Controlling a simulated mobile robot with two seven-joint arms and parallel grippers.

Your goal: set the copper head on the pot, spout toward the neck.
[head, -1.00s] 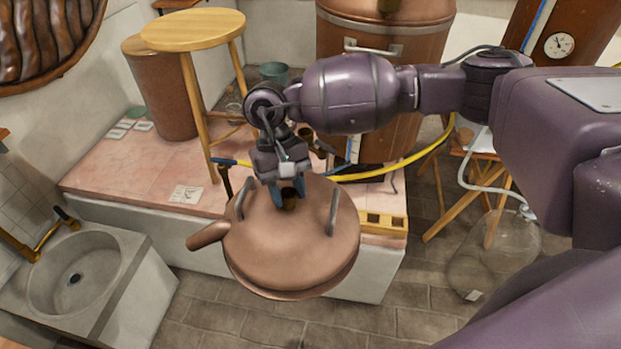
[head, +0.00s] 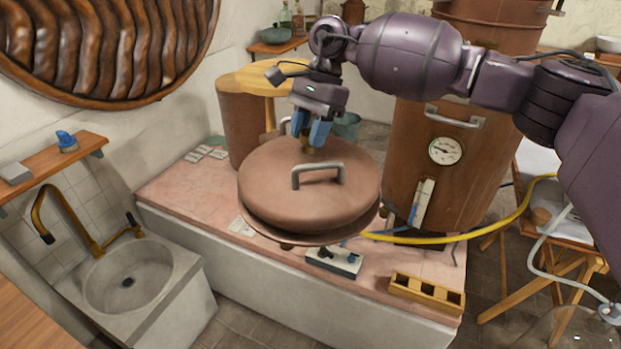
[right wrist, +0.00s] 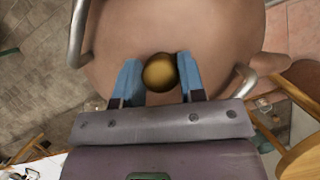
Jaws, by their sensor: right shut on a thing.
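The copper head (head: 305,190) is a wide, round, lid-like piece with grey side handles and a brass knob (right wrist: 160,72) on top. My right gripper (head: 318,140) is shut on the knob and holds the head above the pink tiled platform. The head looks nearly level. Its spout is hidden in the head view; a copper stub at the right edge of the right wrist view (right wrist: 300,66) looks like it. A large copper vessel with a dial (head: 465,190) stands right of the head. I cannot tell whether it is the pot. My left gripper is out of view.
A yellow hose (head: 440,240) runs right. A stone sink (head: 135,280) is at left, a wooden stand (head: 545,235) at right.

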